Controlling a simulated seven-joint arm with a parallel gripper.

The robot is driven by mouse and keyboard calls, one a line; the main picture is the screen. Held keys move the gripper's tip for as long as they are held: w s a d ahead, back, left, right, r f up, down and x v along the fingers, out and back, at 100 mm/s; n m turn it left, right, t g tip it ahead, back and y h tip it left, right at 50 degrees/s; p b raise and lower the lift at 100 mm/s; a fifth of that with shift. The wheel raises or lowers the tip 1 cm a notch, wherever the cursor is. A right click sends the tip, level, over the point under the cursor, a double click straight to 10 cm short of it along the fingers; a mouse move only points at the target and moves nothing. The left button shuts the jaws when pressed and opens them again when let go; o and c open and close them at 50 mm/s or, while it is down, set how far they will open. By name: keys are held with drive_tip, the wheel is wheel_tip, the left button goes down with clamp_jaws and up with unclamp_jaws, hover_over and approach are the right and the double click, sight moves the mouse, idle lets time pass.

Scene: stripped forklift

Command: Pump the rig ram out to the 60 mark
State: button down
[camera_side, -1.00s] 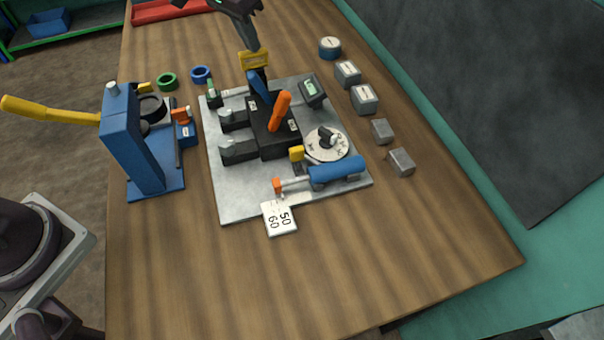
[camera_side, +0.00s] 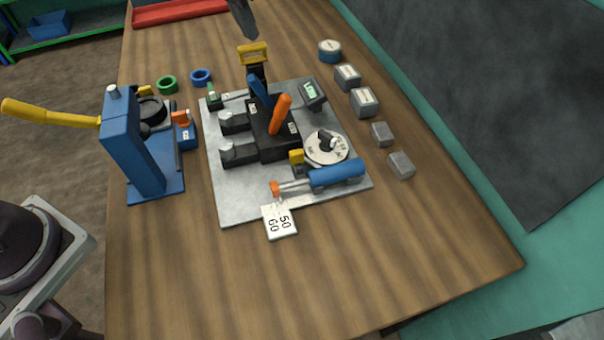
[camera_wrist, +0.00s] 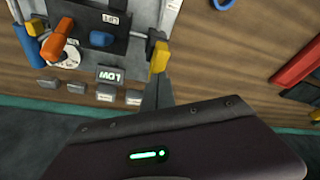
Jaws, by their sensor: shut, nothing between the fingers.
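The rig ram is a blue cylinder (camera_side: 337,174) on the front right of the grey plate. Its thin rod points left and ends in an orange tip (camera_side: 275,188). A white scale card (camera_side: 279,222) marked 50 and 60 lies below the tip; the exact reading is too small to tell. The yellow-topped pump handle (camera_side: 253,53) stands upright at the back of the plate. My gripper (camera_side: 250,33) is shut and empty just above and behind it. In the wrist view, the fingertips (camera_wrist: 157,80) are close to the yellow handle (camera_wrist: 159,57); contact is unclear.
The plate carries blue and orange levers (camera_side: 279,113), a round dial (camera_side: 327,147) and a small display (camera_wrist: 109,74) reading LOW. A blue press (camera_side: 130,150) with a yellow lever stands left. Several grey blocks (camera_side: 365,102) line the right. The front tabletop is clear.

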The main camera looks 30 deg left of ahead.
sight(250, 47)
drive_tip(key=shift+f, duration=0.1)
idle(0.3)
drive_tip(key=shift+f, duration=2.35)
drive_tip(key=shift+r, duration=2.45)
drive_tip(key=shift+f, duration=0.1)
wheel_tip(250, 47, up, 4)
drive_tip(key=shift+r, duration=0.6)
drive_tip(key=shift+s+r, duration=0.1)
